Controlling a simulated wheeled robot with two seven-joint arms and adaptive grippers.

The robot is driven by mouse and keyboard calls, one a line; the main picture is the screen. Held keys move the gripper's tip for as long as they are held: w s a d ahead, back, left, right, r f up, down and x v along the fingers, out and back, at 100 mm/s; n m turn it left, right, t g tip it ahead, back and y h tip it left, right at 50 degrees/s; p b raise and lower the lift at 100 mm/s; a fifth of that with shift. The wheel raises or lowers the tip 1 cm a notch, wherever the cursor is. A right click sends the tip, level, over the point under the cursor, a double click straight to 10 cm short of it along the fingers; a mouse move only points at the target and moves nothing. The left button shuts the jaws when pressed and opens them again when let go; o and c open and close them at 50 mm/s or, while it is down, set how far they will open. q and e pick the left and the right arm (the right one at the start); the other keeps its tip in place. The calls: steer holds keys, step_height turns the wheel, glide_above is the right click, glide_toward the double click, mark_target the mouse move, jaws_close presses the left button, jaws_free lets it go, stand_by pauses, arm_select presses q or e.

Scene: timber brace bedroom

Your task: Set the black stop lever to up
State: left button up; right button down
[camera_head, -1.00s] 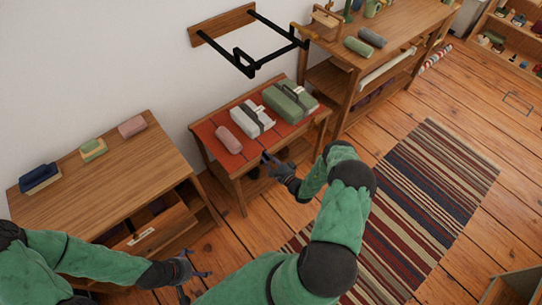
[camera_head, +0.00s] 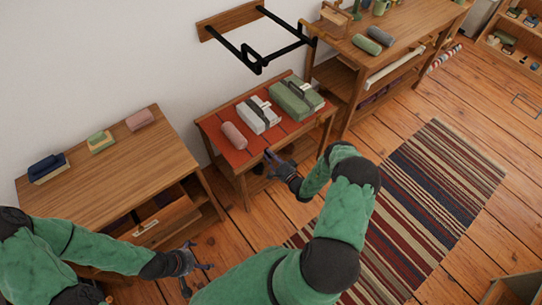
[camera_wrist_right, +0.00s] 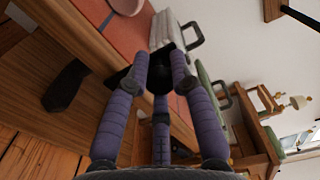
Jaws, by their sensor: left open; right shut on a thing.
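My right gripper (camera_head: 274,160) is at the front edge of the small red-topped table (camera_head: 220,138). In the right wrist view its purple fingers (camera_wrist_right: 160,80) are closed around a black piece with a rounded end, probably the black stop lever (camera_wrist_right: 157,72), just in front of the table edge. The fingers and hand hide much of it, so its up or down position cannot be told. A second black, paddle-like piece (camera_wrist_right: 64,87) shows beside the table front in the wrist view. My left gripper (camera_head: 190,270) is open and empty, low at the left near the wooden cabinet.
A pink roll (camera_head: 234,135), a white case (camera_head: 259,115) and a green case (camera_head: 294,98) lie on the red top. A black bracket frame (camera_head: 258,66) juts from the wall above. The wooden cabinet (camera_head: 90,195) stands left, a workbench (camera_head: 340,75) right. A striped rug (camera_head: 430,185) covers the floor.

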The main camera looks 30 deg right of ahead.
steer(key=c, duration=1.1)
jaws_free()
steer(key=shift+a, duration=0.3)
steer(key=shift+o, duration=0.2)
steer(key=shift+s+d, duration=0.1)
steer(key=s, duration=1.1)
steer(key=shift+s+d, duration=0.4)
